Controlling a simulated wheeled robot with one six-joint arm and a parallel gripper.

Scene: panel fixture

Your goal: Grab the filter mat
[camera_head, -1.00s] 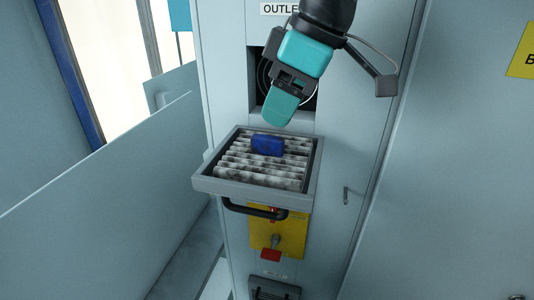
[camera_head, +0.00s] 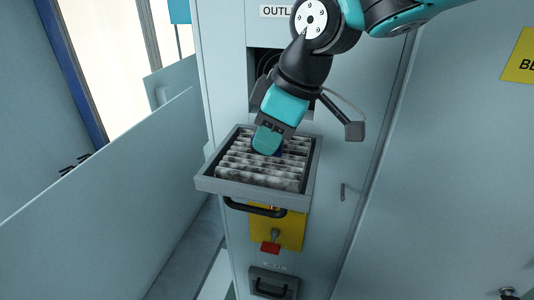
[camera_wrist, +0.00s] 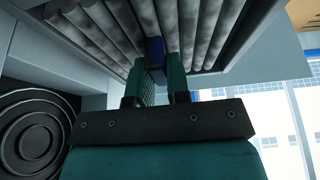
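The filter mat (camera_head: 258,173) is pleated and grey-white with dark stains. It lies in a grey drawer tray (camera_head: 245,190) pulled out from the cabinet. A blue grip block (camera_wrist: 154,48) sits on the pleats; in the head view my gripper hides most of it. My gripper (camera_head: 267,150) points down over the middle of the mat. In the wrist view its two teal fingers (camera_wrist: 160,75) stand apart, with the blue block between or just beyond their tips. Whether they touch it cannot be told.
A black handle (camera_head: 255,209) is on the tray front, with a yellow plate and red switch (camera_head: 270,248) below. A grey panel (camera_head: 110,215) stands at the left.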

